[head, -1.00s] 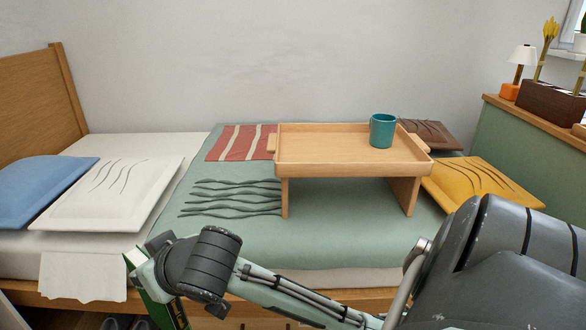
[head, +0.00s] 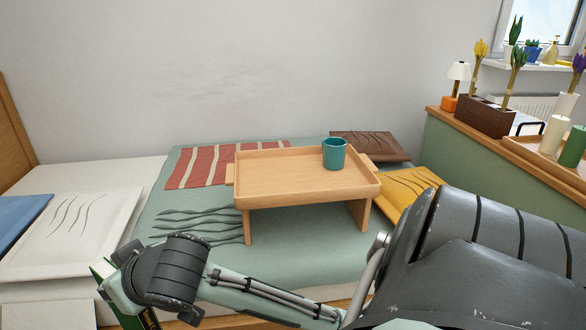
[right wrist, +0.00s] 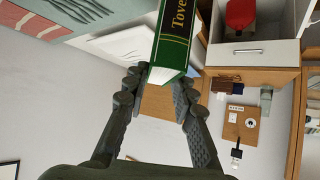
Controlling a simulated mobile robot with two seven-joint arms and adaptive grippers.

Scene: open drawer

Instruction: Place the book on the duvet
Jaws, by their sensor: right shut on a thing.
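A green book (right wrist: 172,42) with gold lettering is held between the fingers of my right gripper (right wrist: 160,85) in the right wrist view. In the head view only a green sliver of the book (head: 103,272) shows at the lower left, mostly behind my right arm. The sage-green duvet (head: 300,246) covers the bed beyond my arm. The book is at the near side of the bed, apart from the open top of the duvet. My left gripper is not in either view.
A wooden bed tray (head: 290,182) stands on the duvet with a teal mug (head: 334,153) on it. White (head: 75,230), yellow (head: 405,190) and brown (head: 370,146) cushions lie around. An open drawer (right wrist: 255,52) shows in the right wrist view. Bare duvet shows in front of the tray.

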